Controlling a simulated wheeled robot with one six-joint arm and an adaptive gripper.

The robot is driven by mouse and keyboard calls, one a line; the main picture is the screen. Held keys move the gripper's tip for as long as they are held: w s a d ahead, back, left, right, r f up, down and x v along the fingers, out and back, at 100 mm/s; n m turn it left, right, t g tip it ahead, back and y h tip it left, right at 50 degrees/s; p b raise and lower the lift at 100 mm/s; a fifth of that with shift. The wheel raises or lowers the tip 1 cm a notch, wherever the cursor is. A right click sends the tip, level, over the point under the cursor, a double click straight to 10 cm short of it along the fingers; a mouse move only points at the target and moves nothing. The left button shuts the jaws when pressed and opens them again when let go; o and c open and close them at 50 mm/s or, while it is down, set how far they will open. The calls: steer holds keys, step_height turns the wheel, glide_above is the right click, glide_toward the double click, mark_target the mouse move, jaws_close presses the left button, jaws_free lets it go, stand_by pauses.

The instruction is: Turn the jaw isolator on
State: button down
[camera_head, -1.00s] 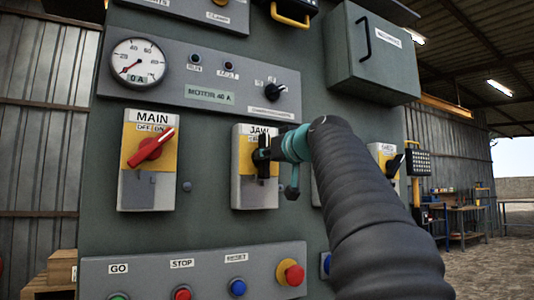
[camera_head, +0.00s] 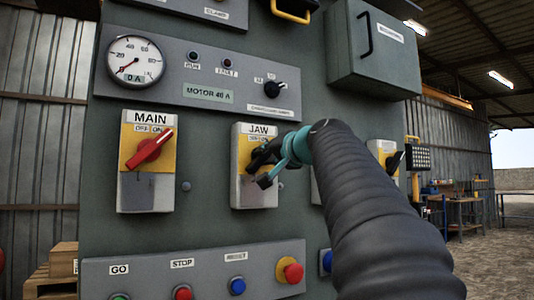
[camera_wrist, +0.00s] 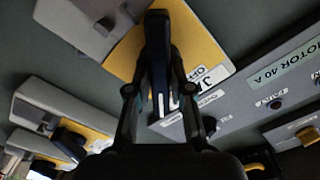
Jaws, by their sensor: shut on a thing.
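The jaw isolator (camera_head: 255,194) is a yellow and grey box labelled JAW in the middle of the panel; its yellow plate also shows in the wrist view (camera_wrist: 192,30). Its dark handle (camera_wrist: 157,35) stands between the fingers of my gripper (camera_wrist: 158,82), which is shut on it. In the head view my gripper (camera_head: 264,164) is tilted at the box and hides most of the handle. The handle appears slanted, but its exact angle and part of the OFF/ON label are hidden.
The MAIN isolator (camera_head: 147,185) stands to the left, its red handle slanting up toward ON. Another isolator (camera_head: 384,160) is to the right, partly behind my arm. A button strip (camera_head: 205,268) with a red-and-yellow stop knob (camera_head: 290,271) runs below. A grey box (camera_head: 372,55) juts out at upper right.

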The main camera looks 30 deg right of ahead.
steer(key=shift+f+m, duration=0.15)
steer(key=shift+m, duration=0.15)
steer(key=c, duration=1)
jaws_free()
steer(key=shift+a, duration=0.1)
steer(key=shift+c, duration=0.2)
steer(key=shift+s, duration=0.35)
steer(key=s, duration=1.1)
steer(key=shift+d, duration=0.25)
